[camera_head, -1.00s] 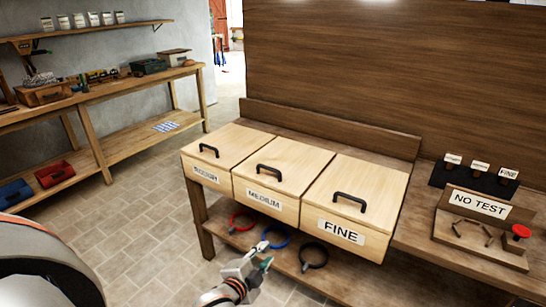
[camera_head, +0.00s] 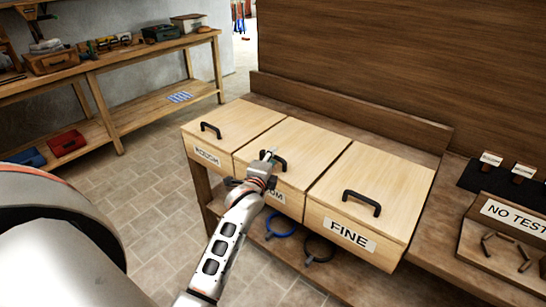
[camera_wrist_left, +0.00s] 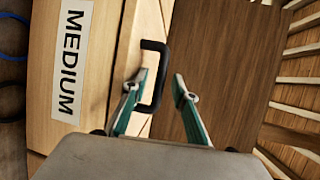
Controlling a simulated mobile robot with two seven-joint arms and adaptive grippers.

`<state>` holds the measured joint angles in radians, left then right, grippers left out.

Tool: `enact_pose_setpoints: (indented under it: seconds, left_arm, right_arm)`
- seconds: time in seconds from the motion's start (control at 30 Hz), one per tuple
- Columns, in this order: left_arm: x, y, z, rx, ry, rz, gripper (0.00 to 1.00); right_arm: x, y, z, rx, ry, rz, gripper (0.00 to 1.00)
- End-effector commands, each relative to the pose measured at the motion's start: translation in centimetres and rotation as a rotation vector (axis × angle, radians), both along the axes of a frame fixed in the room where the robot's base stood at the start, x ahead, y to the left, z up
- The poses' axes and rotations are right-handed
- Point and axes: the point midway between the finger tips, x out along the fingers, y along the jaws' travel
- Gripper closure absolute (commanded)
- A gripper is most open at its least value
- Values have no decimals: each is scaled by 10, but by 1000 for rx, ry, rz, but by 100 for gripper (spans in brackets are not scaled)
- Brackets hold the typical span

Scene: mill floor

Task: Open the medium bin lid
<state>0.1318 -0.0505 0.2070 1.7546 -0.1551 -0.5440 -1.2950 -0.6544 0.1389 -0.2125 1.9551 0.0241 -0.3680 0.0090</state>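The medium bin (camera_head: 284,198) is the middle of three pale wooden bins, and its lid (camera_head: 315,150) is shut. My left gripper (camera_head: 268,156) is over the front of this lid, at its black handle (camera_head: 283,161), and hides part of the handle and label. In the left wrist view the handle (camera_wrist_left: 161,60) shows in front of my open left gripper (camera_wrist_left: 160,88). The handle's near end lies between the two fingers, closer to the left one. Contact cannot be told. The MEDIUM label (camera_wrist_left: 72,60) is on the bin front. My right gripper is not in view.
The rough bin (camera_head: 225,128) is to the left and the fine bin (camera_head: 365,205) to the right, both with shut lids. Blue (camera_head: 281,224) and black (camera_head: 318,248) rings are below. A NO TEST stand (camera_head: 500,240) is at right. A wooden wall (camera_head: 400,70) rises behind.

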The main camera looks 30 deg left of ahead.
Motion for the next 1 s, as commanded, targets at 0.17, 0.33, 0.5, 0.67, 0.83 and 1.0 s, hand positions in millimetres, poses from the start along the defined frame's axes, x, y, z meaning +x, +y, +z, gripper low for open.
enact_pose_setpoints:
  seconds: [0.17,0.33,0.5,0.67,0.83,1.0]
  left_arm:
    - [16,6,-4,-2,0,0,72]
    - [20,7,-4,-2,-1,0,72]
    - [20,7,-4,-2,-1,0,72]
    - [20,7,-4,-2,-1,0,100]
    - [20,7,-3,-1,0,0,100]
    - [28,7,4,-1,-3,-1,100]
  right_arm:
    - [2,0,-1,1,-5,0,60]
    - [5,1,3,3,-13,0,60]
    - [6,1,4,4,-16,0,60]
    - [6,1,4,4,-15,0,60]
    - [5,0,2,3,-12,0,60]
    - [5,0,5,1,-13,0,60]
